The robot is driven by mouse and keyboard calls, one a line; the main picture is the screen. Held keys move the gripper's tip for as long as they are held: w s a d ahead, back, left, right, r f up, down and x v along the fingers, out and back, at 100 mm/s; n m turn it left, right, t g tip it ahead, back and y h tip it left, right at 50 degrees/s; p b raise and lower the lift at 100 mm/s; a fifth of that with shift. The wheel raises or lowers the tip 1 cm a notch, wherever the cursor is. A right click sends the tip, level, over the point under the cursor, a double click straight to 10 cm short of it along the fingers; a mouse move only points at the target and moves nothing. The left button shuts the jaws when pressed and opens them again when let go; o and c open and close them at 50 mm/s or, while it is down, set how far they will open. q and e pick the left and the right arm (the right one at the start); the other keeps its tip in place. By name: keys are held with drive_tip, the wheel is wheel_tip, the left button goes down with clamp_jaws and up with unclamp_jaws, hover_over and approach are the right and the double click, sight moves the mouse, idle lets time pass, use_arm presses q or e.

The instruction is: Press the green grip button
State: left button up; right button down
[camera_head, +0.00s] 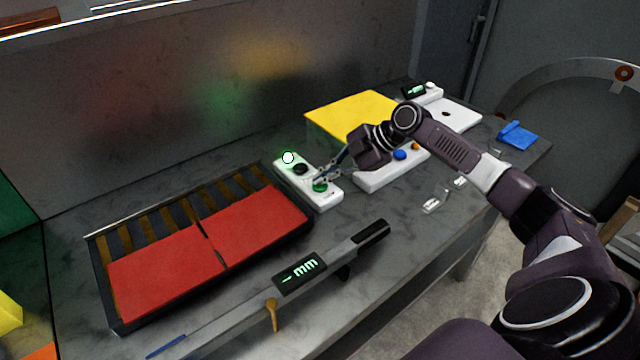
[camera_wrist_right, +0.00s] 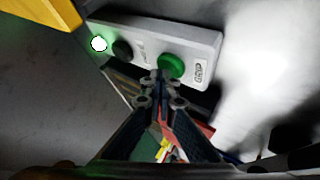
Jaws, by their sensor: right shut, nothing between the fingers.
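The green grip button (camera_head: 320,186) sits at the near end of a white control box (camera_head: 331,200) on the bench. In the right wrist view the button (camera_wrist_right: 171,66) is beside the printed word GRIP. The box also bears a black button (camera_head: 300,169) and a lit white-green lamp (camera_head: 288,158). My right gripper (camera_head: 318,177) is shut and empty, its fingertips at the green button. In the right wrist view its tips (camera_wrist_right: 160,75) overlap the button's lower left edge; I cannot tell whether they touch it. My left gripper is not in view.
A black tray with red plates (camera_head: 255,225) lies left of the box. A long gauge with a "mm" display (camera_head: 300,271) lies in front. A yellow block (camera_head: 340,112), another white box with a blue button (camera_head: 400,155) and a blue item (camera_head: 517,136) are to the right.

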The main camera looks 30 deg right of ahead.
idle(0.3)
drive_tip(key=shift+r+p, duration=0.5)
drive_tip(key=shift+r, duration=0.35)
drive_tip(key=shift+r+p, duration=1.55)
drive_tip(key=shift+r, duration=1)
drive_tip(key=shift+f, duration=0.1)
